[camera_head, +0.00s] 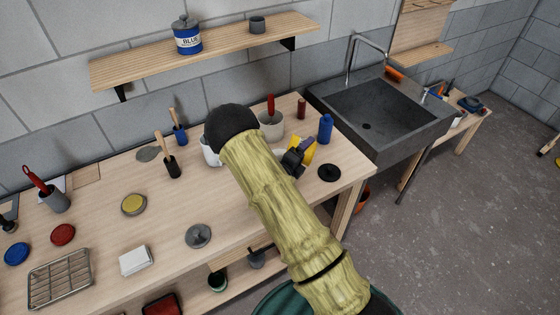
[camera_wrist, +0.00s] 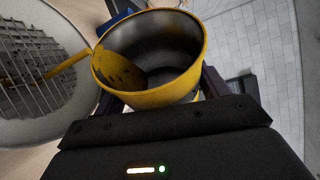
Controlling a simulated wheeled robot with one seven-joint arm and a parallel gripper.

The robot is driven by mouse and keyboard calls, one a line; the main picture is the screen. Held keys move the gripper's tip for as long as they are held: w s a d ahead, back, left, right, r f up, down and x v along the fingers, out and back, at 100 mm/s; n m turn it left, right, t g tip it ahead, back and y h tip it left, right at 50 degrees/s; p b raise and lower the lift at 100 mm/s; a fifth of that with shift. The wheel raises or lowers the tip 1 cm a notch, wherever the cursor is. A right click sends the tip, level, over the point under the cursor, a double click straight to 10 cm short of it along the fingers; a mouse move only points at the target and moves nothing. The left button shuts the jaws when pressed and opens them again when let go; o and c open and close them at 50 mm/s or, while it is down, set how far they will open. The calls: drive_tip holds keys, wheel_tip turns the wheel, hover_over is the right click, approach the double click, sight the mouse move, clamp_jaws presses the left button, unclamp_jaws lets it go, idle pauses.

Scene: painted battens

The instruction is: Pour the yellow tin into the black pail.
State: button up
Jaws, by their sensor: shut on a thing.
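The yellow tin (camera_wrist: 168,95) is between the fingers of my gripper (camera_wrist: 160,98), its open mouth toward the wrist camera. In the head view the tin (camera_head: 308,151) shows beside my gripper (camera_head: 296,157), above the bench's right part, partly hidden. I cannot make out a black pail for sure.
A white pail (camera_head: 211,152) is partly behind my arm. A grey pot (camera_head: 271,127) with a red handle, a blue bottle (camera_head: 325,128) and a black disc (camera_head: 329,173) are near the tin. A sink (camera_head: 385,112) is right of the bench. The bench's left front holds a wire rack (camera_head: 60,277).

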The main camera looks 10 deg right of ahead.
drive_tip(key=shift+w+a+n, duration=0.15)
drive_tip(key=shift+a+n, duration=0.15)
drive_tip(key=shift+w+a+r+n+t+h+p, duration=0.15)
drive_tip(key=shift+a+r+n+t+h+p, duration=0.25)
drive_tip(key=shift+n, duration=0.6)
idle(1.2)
drive_tip(key=m, duration=0.1)
drive_tip(key=d+m, duration=0.1)
drive_tip(key=d, duration=0.1)
drive_tip(key=shift+s+f+m+g+y+b, duration=0.3)
drive_tip(key=shift+s+m+g+y+b, duration=0.1)
drive_tip(key=shift+a, duration=0.3)
drive_tip(key=shift+d, duration=0.1)
drive_tip(key=shift+d, duration=0.1)
drive_tip(key=shift+r, duration=0.1)
